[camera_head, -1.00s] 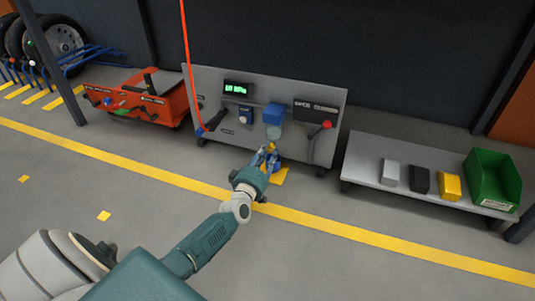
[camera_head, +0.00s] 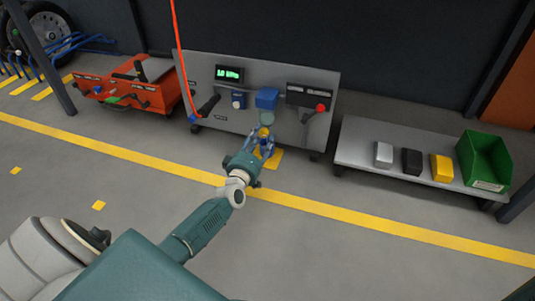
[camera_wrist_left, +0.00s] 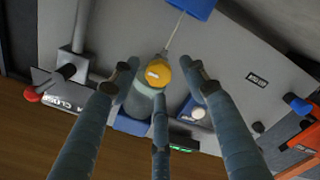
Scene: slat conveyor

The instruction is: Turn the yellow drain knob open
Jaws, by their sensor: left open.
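The yellow drain knob (camera_wrist_left: 157,73) sits below a clear bowl-like part (camera_head: 267,118) under a blue unit (camera_head: 267,98) on the grey panel. In the wrist view the knob lies between the open fingertips of my left gripper (camera_wrist_left: 161,80); the third finger comes up just beneath it. I cannot tell whether any finger touches the knob. In the head view my left gripper (camera_head: 260,142) is at the knob, which shows small and partly hidden between the fingers. My right gripper is not in view.
A low table (camera_head: 352,150) with small blocks and a green bin (camera_head: 485,158) stands right. The floor in front is clear.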

